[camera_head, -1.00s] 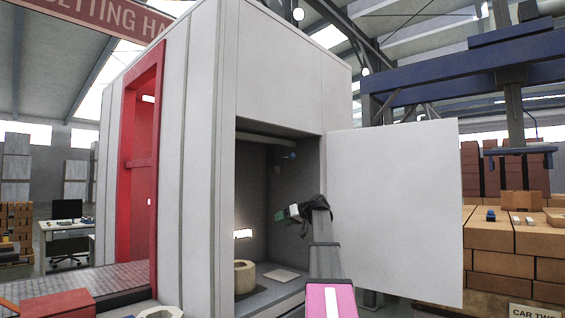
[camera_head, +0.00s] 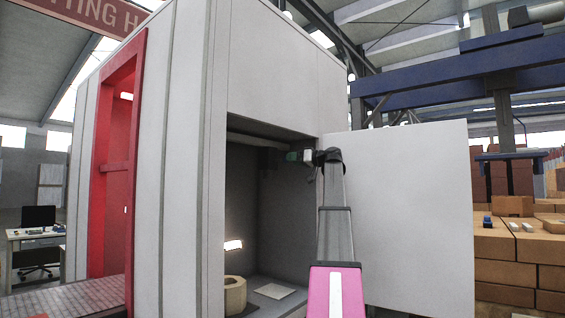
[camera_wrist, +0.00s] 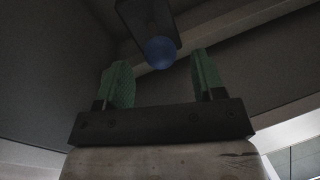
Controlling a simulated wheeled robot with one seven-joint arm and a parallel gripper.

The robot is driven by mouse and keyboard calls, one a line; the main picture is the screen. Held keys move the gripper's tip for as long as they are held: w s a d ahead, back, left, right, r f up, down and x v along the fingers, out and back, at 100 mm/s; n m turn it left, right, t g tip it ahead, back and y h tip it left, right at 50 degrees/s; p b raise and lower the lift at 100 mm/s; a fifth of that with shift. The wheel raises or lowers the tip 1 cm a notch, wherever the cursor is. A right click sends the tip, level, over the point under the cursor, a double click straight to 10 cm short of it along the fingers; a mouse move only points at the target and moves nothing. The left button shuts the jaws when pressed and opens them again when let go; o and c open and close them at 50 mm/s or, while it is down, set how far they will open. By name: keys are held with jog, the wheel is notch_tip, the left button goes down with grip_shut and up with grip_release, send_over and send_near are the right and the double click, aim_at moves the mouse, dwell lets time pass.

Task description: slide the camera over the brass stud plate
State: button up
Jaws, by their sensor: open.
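My gripper (camera_head: 293,156) has green fingers and is raised to the upper part of the booth opening. In the wrist view my gripper (camera_wrist: 162,82) is open, with nothing between its fingertips. Just beyond them is a round blue knob (camera_wrist: 160,52) on a dark box-like body (camera_wrist: 145,18), which may be the camera. A pale rail (camera_wrist: 225,38) runs behind it. In the head view a small dark shape (camera_head: 270,159) beside the fingers may be the same body. I cannot make out a brass stud plate in either view.
The booth's white door (camera_head: 410,210) stands open to the right of my arm. A tan ring-shaped block (camera_head: 235,293) and a pale flat slab (camera_head: 273,291) lie on the booth floor. A lit lamp (camera_head: 233,245) shines inside. The middle of the booth looks clear.

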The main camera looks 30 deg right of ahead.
aim_at(283, 160)
jog(key=x, duration=0.5)
jog(key=shift+w+a, duration=0.25)
jog(key=shift+w, duration=0.05)
grip_shut()
jog(key=s+a, duration=0.5)
jog(key=a, duration=0.6)
jog(key=s+a, duration=0.5)
jog(key=a, duration=0.6)
jog(key=shift+s, duration=0.35)
jog(key=shift+f, duration=0.1)
grip_release()
jog(key=shift+a, duration=0.1)
